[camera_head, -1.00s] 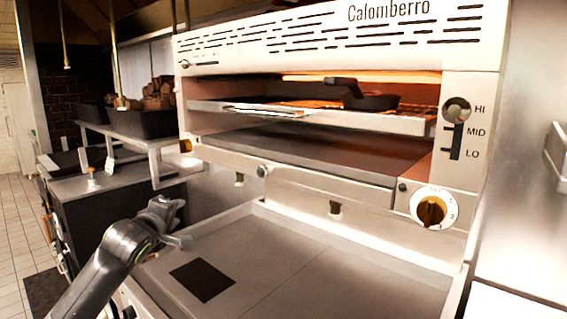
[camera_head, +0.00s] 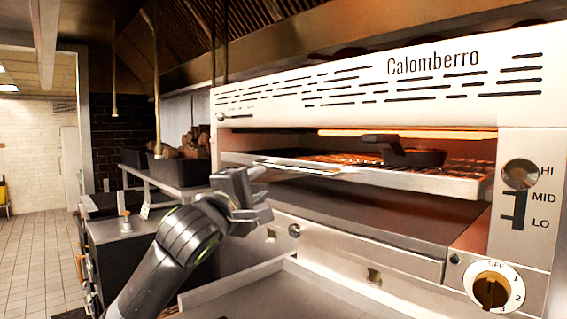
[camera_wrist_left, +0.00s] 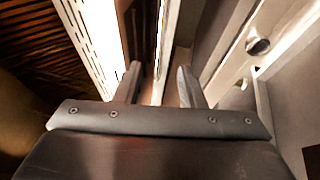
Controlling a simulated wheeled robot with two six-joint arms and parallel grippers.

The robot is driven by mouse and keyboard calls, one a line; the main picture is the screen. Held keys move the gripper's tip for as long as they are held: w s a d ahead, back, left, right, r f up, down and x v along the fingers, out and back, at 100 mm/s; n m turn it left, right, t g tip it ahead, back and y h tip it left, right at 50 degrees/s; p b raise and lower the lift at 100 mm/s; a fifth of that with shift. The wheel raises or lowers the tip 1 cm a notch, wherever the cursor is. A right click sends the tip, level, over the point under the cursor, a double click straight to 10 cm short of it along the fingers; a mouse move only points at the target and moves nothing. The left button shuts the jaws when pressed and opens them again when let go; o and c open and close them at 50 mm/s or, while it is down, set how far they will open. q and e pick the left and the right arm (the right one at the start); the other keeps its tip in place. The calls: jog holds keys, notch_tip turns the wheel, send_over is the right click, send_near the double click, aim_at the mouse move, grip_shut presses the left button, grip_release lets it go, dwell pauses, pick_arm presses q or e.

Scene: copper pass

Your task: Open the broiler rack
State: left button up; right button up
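The broiler rack (camera_head: 420,182) is a pale metal shelf with a grate, set inside the broiler's lit opening in the head view. A lighter handle-like strip (camera_head: 300,171) runs along its front left. My left gripper (camera_head: 264,191) is in front of the broiler's left side, near the rack's left front end. Its fingers are apart, one above the other. In the left wrist view the open fingers (camera_wrist_left: 160,76) point toward a bright narrow strip that looks like the rack's front edge. I cannot tell whether they touch it. My right gripper is not in view.
A dark pan (camera_head: 405,152) sits on the rack. The broiler's hood (camera_head: 350,88) is above, with a knob (camera_head: 492,287) at lower right and a HI/MID/LO slot (camera_head: 519,208). A counter with a dark bin (camera_head: 180,170) stands left. Open tiled floor (camera_head: 38,250) lies far left.

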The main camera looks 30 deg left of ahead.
aim_at(281, 168)
pick_arm(q)
jog(key=w+p, duration=0.1)
jog(key=w, duration=0.3)
jog(key=w+r+p, duration=0.1)
jog(key=w, duration=0.2)
jog(key=w+r+p, duration=0.1)
jog(key=w+p, duration=0.1)
jog(key=w, duration=0.2)
jog(key=shift+w+a, duration=0.35)
jog(key=shift+a, duration=0.05)
grip_shut()
